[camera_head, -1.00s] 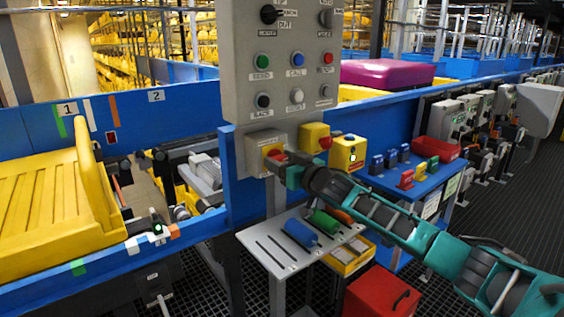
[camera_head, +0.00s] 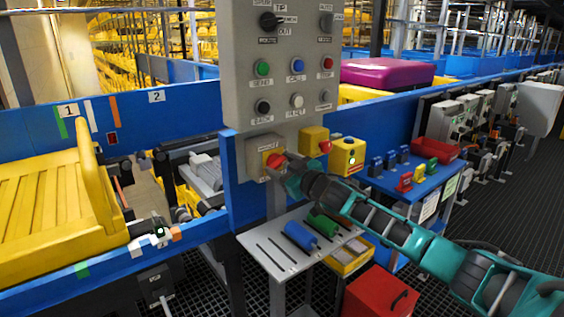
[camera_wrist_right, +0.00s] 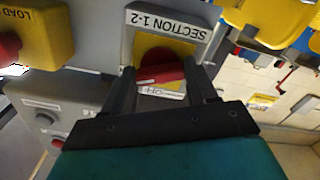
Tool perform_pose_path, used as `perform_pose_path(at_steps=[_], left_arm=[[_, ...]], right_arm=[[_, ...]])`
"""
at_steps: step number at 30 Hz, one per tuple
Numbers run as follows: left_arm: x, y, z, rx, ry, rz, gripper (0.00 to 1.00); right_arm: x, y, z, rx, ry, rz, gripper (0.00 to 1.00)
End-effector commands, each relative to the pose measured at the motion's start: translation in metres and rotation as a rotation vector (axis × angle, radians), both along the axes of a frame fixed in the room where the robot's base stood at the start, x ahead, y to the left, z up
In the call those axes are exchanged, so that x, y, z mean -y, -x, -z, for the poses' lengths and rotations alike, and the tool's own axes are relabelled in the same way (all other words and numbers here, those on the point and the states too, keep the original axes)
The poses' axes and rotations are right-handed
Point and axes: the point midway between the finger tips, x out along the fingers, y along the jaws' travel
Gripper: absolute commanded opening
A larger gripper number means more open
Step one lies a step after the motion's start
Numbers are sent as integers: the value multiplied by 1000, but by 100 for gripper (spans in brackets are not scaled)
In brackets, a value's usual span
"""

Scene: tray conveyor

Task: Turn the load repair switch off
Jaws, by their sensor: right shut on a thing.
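A grey switch box (camera_head: 258,148) below the control panel carries a red rotary knob (camera_head: 273,158) on a yellow plate. In the right wrist view the red knob (camera_wrist_right: 161,76) lies between the two dark fingers of my right gripper (camera_wrist_right: 162,84), which is shut on it. The box label there reads "SECTION 1-2", upside down. A white tag with unclear text sits on the knob. A yellow box (camera_wrist_right: 45,30) beside it bears a label beginning "LOAD" and a red knob (camera_wrist_right: 8,46). My right gripper (camera_head: 284,163) reaches the switch box from the right. My left gripper is not in view.
The control panel (camera_head: 240,60) rises above the switch. Two yellow boxes, a nearer one (camera_head: 313,138) and another (camera_head: 347,150), stand just right of it. A grey slotted shelf (camera_head: 262,251) with coloured handles lies below my arm. A red case (camera_head: 375,300) is on the floor.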

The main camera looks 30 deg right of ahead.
Motion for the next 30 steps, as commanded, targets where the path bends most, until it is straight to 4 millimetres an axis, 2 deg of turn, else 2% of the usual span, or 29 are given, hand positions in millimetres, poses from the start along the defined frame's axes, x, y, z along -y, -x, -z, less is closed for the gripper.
perform_pose_path(at_steps=[15,30], left_arm=[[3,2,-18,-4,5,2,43],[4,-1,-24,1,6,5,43]], right_arm=[[0,0,0,38,491,-1,27],[0,0,1,72,935,-1,27]])
